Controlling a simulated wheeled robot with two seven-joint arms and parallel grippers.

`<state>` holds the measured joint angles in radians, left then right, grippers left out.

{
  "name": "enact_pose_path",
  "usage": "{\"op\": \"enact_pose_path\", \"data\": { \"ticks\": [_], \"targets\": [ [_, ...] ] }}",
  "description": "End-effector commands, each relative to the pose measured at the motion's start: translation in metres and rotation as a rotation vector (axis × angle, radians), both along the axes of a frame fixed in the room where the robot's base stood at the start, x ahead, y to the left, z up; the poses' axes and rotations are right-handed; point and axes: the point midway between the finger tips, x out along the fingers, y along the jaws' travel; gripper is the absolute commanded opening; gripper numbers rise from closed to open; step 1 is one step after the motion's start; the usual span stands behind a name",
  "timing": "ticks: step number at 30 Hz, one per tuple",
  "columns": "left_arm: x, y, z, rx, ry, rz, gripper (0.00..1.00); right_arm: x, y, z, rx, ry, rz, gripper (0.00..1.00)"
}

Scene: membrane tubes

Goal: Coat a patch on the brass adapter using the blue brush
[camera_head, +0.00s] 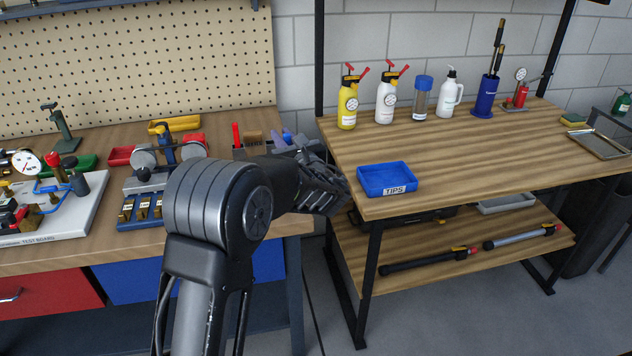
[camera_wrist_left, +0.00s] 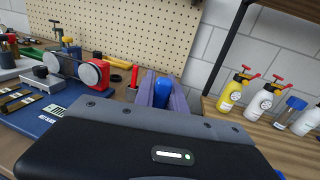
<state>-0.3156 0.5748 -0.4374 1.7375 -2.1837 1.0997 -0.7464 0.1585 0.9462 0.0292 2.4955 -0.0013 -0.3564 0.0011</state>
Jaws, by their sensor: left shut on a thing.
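My left gripper (camera_head: 289,138) is at the right end of the left workbench, seen partly behind my own wrist. In the left wrist view its two greyish-purple fingers (camera_wrist_left: 163,92) are closed on a blue, rounded thing, which looks like the blue brush (camera_wrist_left: 163,91). Only its blue part shows; its bristles are hidden. I cannot tell whether it stands in the rack or is clear of it. Several brass pieces (camera_head: 141,211) sit in a blue holder on the left workbench; I cannot tell whether one is the brass adapter. My right gripper is out of view.
A test board (camera_head: 75,229) with a gauge and a grey-wheeled machine (camera_head: 168,150) stand on the left bench.

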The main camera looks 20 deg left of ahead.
Motion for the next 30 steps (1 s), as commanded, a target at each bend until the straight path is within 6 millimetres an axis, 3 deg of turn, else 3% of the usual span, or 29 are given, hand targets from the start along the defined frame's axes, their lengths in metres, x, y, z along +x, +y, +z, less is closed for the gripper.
{"op": "enact_pose_path", "data": {
  "ticks": [3,9,21,30],
  "targets": [
    [-0.003,0.028,0.026,-0.001,-0.003,0.02,0.0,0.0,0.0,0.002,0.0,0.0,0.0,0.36],
    [-0.006,0.046,0.043,-0.001,0.002,0.032,0.0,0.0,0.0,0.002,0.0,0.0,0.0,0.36],
    [-0.006,0.046,0.042,-0.001,0.002,0.032,0.0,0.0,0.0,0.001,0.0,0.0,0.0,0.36],
    [-0.008,0.049,0.019,-0.002,0.001,0.031,0.0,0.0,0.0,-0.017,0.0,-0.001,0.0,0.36]
  ]
}}
